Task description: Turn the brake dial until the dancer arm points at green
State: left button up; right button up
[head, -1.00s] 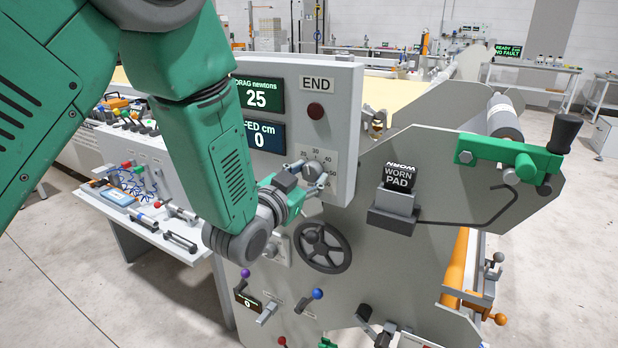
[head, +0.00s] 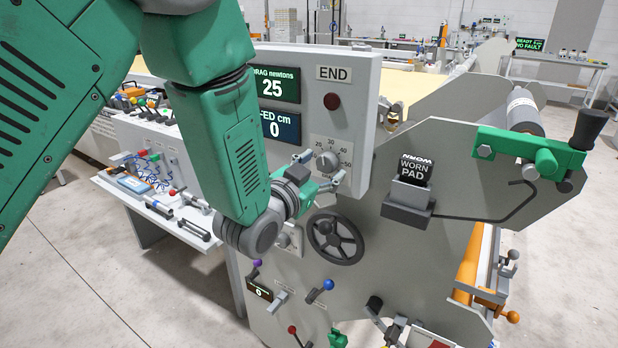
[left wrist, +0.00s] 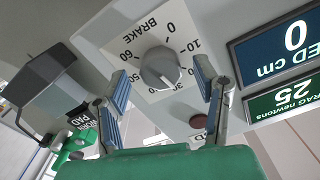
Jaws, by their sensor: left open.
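The brake dial (head: 327,161) is a grey round knob on a white numbered plate, on the grey control panel (head: 352,100) below the END label. My left gripper (head: 321,168) is open just in front of the dial. In the left wrist view its fingers (left wrist: 161,85) are spread, one to each side of the knob, and no grip on it shows. I cannot pick out the dancer arm or a green mark for it. My right gripper is not in view.
The drag display (head: 278,86) reads 25 and the FED display (head: 281,127) reads 0. A spoked handwheel (head: 335,237) is below the dial. A worn-pad holder (head: 408,196) and a green lever bracket (head: 530,152) are to the right. Small levers sit below.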

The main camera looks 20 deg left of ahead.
pick_arm(q)
jog(key=s+a, duration=0.2)
jog(key=s, duration=0.9)
jog(key=s+a+f+n+g+y+b, duration=0.15)
jog(key=s+f+g, duration=0.25)
jog(key=f, duration=0.9)
jog(key=s+a+f+n+g+y+b, duration=0.15)
jog(key=s+f+g, duration=0.3)
jog(key=f, duration=0.85)
jog(key=s+a+f+n+g, duration=0.1)
jog(key=s+a+f+g, duration=0.1)
jog(key=s+f+g, duration=0.2)
jog(key=s+a+f+n+g+b, duration=0.1)
jog(key=s+f+g, duration=0.3)
jog(key=s+f, duration=0.6)
jog(key=s, duration=0.5)
jog(key=shift+s+a+f, duration=0.15)
jog(key=shift+a+f, duration=0.05)
jog(key=shift+a, duration=0.15)
jog(key=shift+g, duration=0.25)
